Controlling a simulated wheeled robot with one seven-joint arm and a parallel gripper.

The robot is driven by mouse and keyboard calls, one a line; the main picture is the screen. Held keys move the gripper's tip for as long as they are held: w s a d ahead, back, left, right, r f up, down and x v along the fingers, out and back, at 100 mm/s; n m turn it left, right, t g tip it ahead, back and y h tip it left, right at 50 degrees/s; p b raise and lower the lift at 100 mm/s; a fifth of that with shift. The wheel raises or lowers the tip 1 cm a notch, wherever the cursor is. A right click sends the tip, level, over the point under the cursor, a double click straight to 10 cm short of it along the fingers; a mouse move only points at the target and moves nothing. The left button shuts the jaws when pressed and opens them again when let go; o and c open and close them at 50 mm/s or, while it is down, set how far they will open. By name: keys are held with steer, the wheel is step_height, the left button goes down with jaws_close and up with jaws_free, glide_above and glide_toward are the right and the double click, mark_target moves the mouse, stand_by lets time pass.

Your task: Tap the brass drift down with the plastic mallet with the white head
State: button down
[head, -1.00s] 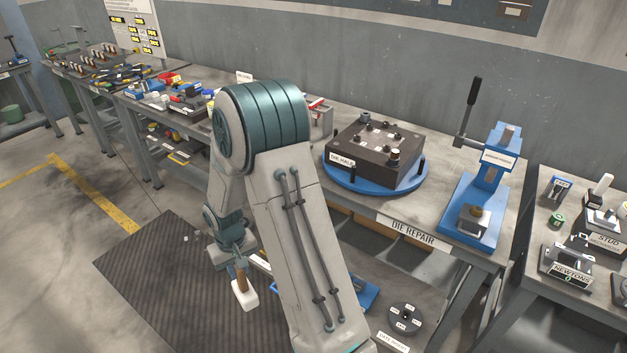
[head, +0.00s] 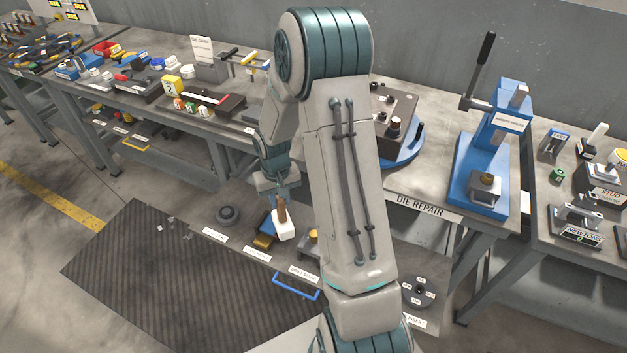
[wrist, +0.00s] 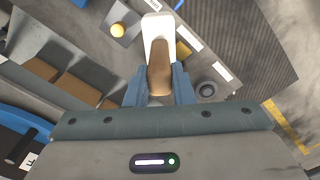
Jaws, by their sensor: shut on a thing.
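The mallet has a white head (head: 284,224) and a brown wooden handle (head: 282,206). In the wrist view the handle (wrist: 159,80) sits between my blue-grey fingers, with the white head (wrist: 158,30) pointing away. The dark die half (head: 397,112) on its blue turntable is partly hidden behind my arm. Small posts stand on the die half; I cannot tell which is the brass drift.
A blue arbor press (head: 485,170) with a raised black lever stands at the right of the die repair bench (head: 430,200). The left bench holds boxes and tools. Shelf items, including a round grey base (head: 228,214), lie below. The dark floor mat (head: 140,275) is mostly clear.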

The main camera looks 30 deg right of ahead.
steer(key=s+d+r+m+p, duration=0.1)
steer(key=d+r+m, duration=0.1)
steer(key=d, duration=0.7)
steer(key=shift+s+d+m, duration=0.2)
steer(key=shift+d+m, duration=0.1)
steer(key=shift+d, duration=0.05)
steer(key=shift+f+b, duration=2.35)
steer(key=shift+f, duration=0.35)
step_height(320, 180, down, 5)
steer(key=b, duration=0.4)
